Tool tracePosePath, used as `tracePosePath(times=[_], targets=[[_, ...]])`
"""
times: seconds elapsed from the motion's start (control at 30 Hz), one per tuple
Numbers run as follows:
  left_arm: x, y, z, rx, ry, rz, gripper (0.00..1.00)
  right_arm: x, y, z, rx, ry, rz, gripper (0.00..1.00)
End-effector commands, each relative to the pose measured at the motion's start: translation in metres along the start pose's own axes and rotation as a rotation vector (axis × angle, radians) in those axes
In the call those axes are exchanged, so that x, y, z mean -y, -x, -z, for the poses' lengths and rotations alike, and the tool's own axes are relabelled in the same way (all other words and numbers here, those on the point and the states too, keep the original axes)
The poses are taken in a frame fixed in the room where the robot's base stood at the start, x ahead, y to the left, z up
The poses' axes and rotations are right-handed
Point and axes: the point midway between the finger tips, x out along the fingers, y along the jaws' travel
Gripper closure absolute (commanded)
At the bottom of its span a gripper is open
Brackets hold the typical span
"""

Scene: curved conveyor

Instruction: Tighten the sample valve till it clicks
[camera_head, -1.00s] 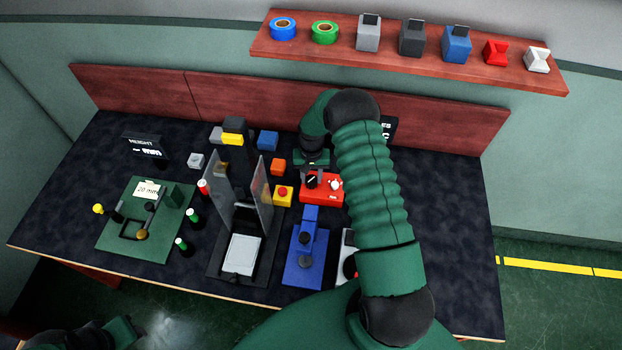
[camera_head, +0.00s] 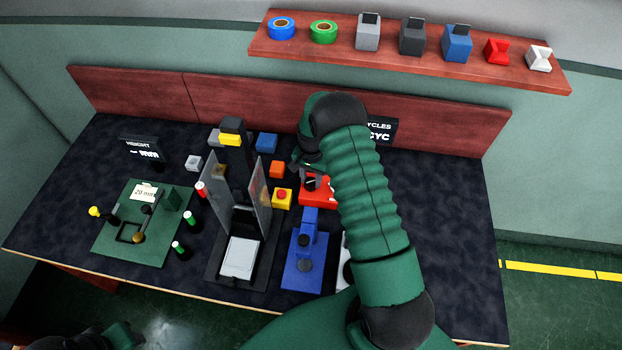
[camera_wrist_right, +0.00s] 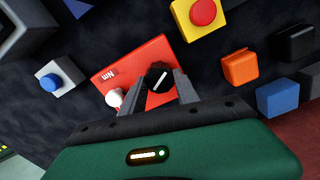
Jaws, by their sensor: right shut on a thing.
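The red box (camera_head: 313,197) with "Nm" lettering stands right of the centre of the table, partly behind my right arm. It also shows in the wrist view (camera_wrist_right: 135,63), with a black knob (camera_wrist_right: 160,76) bearing a white mark and a white knob (camera_wrist_right: 115,97). I take the black knob to be the sample valve, though no label confirms it. My right gripper (camera_wrist_right: 163,88) is shut on the black knob, one finger on each side. In the head view this gripper (camera_head: 310,178) is largely hidden by my arm. Part of my left arm shows at the bottom left; its jaws are unclear.
A yellow block with a red button (camera_head: 282,197) and an orange block (camera_head: 277,169) stand close left of the box. A blue fixture (camera_head: 304,255) stands in front. A press with clear side panels (camera_head: 236,258) is further left. The table's right side is mostly clear.

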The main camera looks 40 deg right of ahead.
Motion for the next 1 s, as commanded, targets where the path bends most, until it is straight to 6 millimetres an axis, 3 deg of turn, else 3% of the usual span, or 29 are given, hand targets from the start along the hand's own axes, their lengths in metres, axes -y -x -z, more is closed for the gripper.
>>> tracePosePath(times=[0.2,0.23,0.4,0.77,0.87,1.0], targets=[[0.000,0.000,0.000,0.000,0.000,0.000,0.64,0.001,0.000,-0.001,0.002,0.002,0.000,1.00],[0.000,0.000,0.000,0.000,0.000,0.000,0.64,0.001,0.000,-0.001,0.002,0.002,0.000,0.61],[0.000,0.000,0.000,0.000,0.000,0.000,0.64,0.001,0.000,-0.001,0.002,0.002,0.000,0.41],[0.000,-0.001,0.000,0.000,0.000,0.000,0.64,0.001,0.006,0.000,0.000,0.003,0.001,0.41],[0.000,-0.004,-0.001,0.000,0.000,0.000,0.64,0.001,0.024,0.001,-0.002,0.004,0.003,0.41],[0.000,-0.009,-0.002,0.000,0.000,0.000,0.64,0.002,0.064,0.001,-0.004,0.004,0.004,0.41]])
